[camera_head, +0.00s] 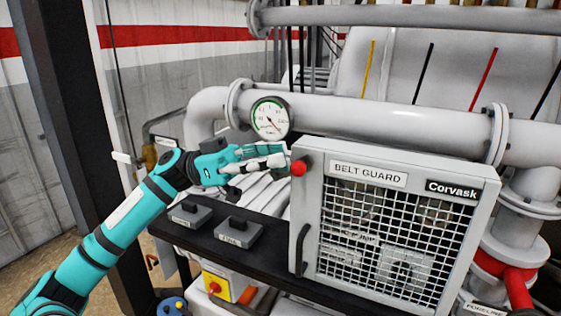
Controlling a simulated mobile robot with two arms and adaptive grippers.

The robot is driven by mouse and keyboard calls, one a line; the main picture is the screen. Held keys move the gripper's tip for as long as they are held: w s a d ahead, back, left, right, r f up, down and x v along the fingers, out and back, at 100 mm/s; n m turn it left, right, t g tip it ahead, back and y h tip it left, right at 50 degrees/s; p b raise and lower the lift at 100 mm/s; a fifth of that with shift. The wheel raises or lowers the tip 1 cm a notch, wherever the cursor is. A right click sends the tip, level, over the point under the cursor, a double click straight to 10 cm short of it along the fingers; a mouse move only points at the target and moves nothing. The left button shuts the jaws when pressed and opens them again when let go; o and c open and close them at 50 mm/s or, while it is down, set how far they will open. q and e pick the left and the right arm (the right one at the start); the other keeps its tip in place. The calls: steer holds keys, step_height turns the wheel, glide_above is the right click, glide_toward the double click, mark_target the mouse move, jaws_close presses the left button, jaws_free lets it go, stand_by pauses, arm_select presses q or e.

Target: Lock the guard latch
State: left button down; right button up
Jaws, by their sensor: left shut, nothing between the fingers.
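The belt guard (480,225) is a light grey box with a mesh door and a "BELT GUARD" label. It is closed as far as I can see. A red knob (298,168) sits at its upper left edge and looks like the guard latch; whether it is locked I cannot tell. A dark vertical handle (301,247) is lower on the same edge. My left gripper (280,155) is shut and empty, just left of the red knob, its fingertips close to it. Whether they touch I cannot tell. My right gripper is not in view.
A pressure gauge (270,118) and a thick grey pipe (390,122) run behind and above the gripper. A dark shelf (270,262) with two grey switch boxes lies below my arm. A yellow box with a red knob (215,287) is lower. A dark post (60,110) stands at left.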

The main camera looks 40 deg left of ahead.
arm_select(q)
steer(key=d+y, duration=0.1)
steer(key=y, duration=0.1)
steer(key=g+y+p, duration=0.1)
steer(key=shift+w+d+f+y, duration=0.15)
steer(key=shift+d+f+y, duration=0.2)
steer(key=shift+f+y, duration=0.05)
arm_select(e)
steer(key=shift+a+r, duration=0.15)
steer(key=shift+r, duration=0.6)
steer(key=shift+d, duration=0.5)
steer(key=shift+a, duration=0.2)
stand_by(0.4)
arm_select(q)
steer(key=shift+r+p, duration=0.1)
steer(key=shift+p, duration=0.25)
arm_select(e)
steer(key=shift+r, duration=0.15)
